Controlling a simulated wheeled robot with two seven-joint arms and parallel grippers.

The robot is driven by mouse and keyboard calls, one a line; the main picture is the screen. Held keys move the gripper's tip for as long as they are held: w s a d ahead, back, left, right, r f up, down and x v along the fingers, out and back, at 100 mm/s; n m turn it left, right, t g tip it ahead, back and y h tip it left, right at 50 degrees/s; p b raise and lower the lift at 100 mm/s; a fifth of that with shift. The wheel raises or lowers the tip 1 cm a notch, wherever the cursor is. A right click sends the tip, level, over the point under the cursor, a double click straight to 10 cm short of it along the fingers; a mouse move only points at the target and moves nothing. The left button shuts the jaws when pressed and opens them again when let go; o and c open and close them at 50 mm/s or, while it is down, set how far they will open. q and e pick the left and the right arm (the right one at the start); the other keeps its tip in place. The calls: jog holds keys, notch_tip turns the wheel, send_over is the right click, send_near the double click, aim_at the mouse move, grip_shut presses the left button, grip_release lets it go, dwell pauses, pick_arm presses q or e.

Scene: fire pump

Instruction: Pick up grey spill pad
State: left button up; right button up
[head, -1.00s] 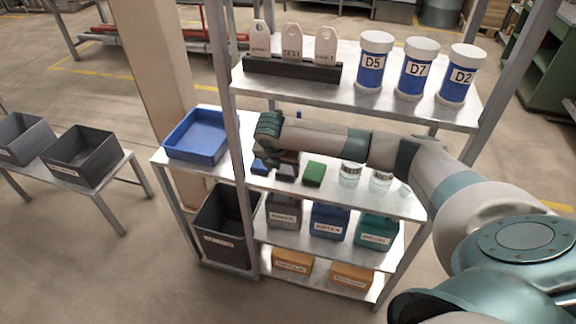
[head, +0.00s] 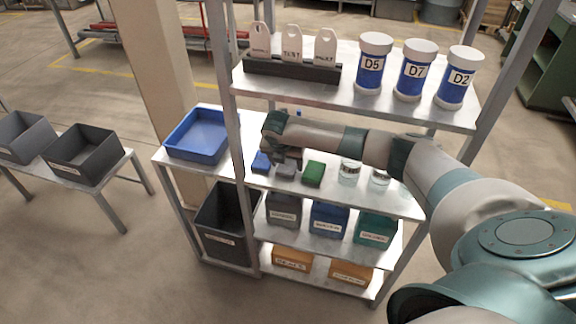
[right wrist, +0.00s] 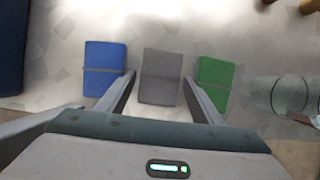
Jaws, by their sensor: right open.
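The grey spill pad (head: 286,170) lies on the middle shelf between a blue pad (head: 261,162) and a green pad (head: 313,173). In the right wrist view the grey pad (right wrist: 161,76) lies flat, with the blue pad (right wrist: 104,68) to its left and the green pad (right wrist: 214,84) to its right. My right gripper (right wrist: 158,78) is open and empty, its fingers pointing at the grey pad, with one finger toward each side of it. In the head view my right gripper (head: 283,158) hangs over the shelf just behind the pads. My left gripper is not in view.
Glass jars (head: 350,172) stand right of the green pad. A blue tray (head: 197,137) sits at the shelf's left end, beyond an upright post (head: 231,110). The upper shelf (head: 352,98) carries tags and labelled canisters (head: 373,62). Labelled bins (head: 329,219) stand below.

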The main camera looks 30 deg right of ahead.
jog(key=shift+f, duration=0.2)
dwell(0.3)
jog(key=c, duration=0.8)
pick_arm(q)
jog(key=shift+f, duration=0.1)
pick_arm(e)
jog(key=shift+r, duration=0.2)
